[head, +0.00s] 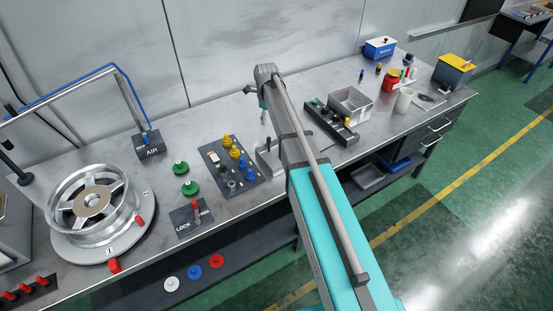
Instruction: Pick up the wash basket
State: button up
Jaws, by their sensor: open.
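A light grey open-topped rectangular box (362,97), which looks like the wash basket, stands on the bench right of my arm. Its inside is partly visible; I cannot tell whether its walls are mesh. My gripper (264,117) is beyond my arm near the back of the bench, left of the box and well apart from it. It is small and partly hidden by my arm, and it appears open, with nothing seen in it.
A dark block with small parts (331,122) stands close in front of the box. A white cup (403,100) and red container (390,80) are to its right. A dark fixture board (231,168) and wheel (92,206) lie left. Bench behind my gripper looks clear.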

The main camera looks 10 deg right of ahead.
aim_at(269, 138)
jog(key=shift+f+b, duration=3.3)
jog(key=shift+f, duration=0.25)
jog(key=shift+f, duration=0.1)
jog(key=shift+d+f+b, duration=0.15)
jog(key=shift+f+b, duration=2.35)
jog(key=shift+b, duration=0.1)
grip_shut()
